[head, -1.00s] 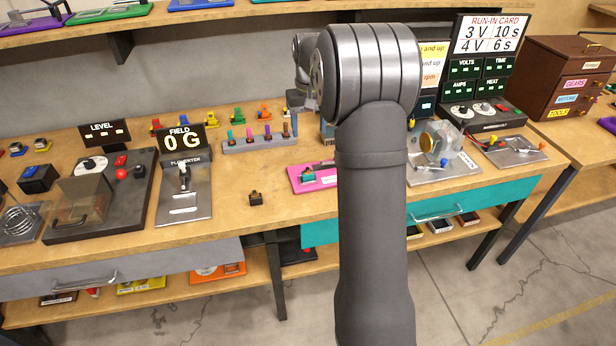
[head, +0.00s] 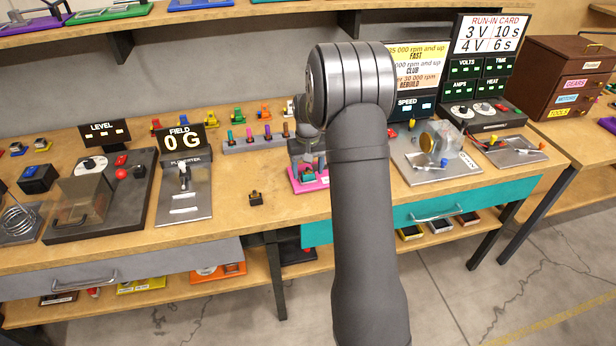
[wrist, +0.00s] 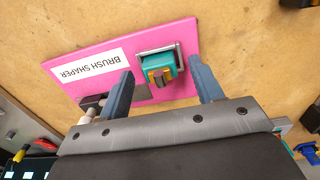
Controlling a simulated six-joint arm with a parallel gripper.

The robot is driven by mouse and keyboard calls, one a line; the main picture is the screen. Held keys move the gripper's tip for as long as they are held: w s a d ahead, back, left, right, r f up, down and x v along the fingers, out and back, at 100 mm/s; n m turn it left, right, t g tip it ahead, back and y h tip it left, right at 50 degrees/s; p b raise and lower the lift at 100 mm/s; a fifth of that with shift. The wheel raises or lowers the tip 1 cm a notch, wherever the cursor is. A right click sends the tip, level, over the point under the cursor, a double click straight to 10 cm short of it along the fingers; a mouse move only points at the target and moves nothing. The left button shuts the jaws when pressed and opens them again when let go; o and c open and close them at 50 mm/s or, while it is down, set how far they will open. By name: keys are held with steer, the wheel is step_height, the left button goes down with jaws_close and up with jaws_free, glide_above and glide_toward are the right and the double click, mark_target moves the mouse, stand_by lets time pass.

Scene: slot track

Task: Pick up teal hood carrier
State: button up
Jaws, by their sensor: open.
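The teal hood carrier (wrist: 159,66) sits on the pink plate labelled BRUSH SHAPER (wrist: 185,33). It is teal with a dark and brownish ridged piece on its near side and a grey metal frame behind it. My gripper (wrist: 164,84) is open, its two blue-grey fingers on either side of the carrier in the wrist view and apart from it. In the head view the carrier (head: 308,173) shows small on the pink plate (head: 312,187), with my gripper just above it. My arm hides the plate's right part there.
A grey rack (head: 255,143) with several coloured pegs stands behind the plate. A small dark block (head: 256,198) lies to the left. The FIELD device (head: 184,185) is further left, and a metal plate with a clear housing (head: 446,137) is right of my arm. Bare wood lies around the pink plate.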

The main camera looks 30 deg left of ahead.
steer(key=shift+f, duration=0.2)
steer(key=c, duration=1.1)
steer(key=shift+r, duration=0.1)
steer(key=shift+c, duration=0.2)
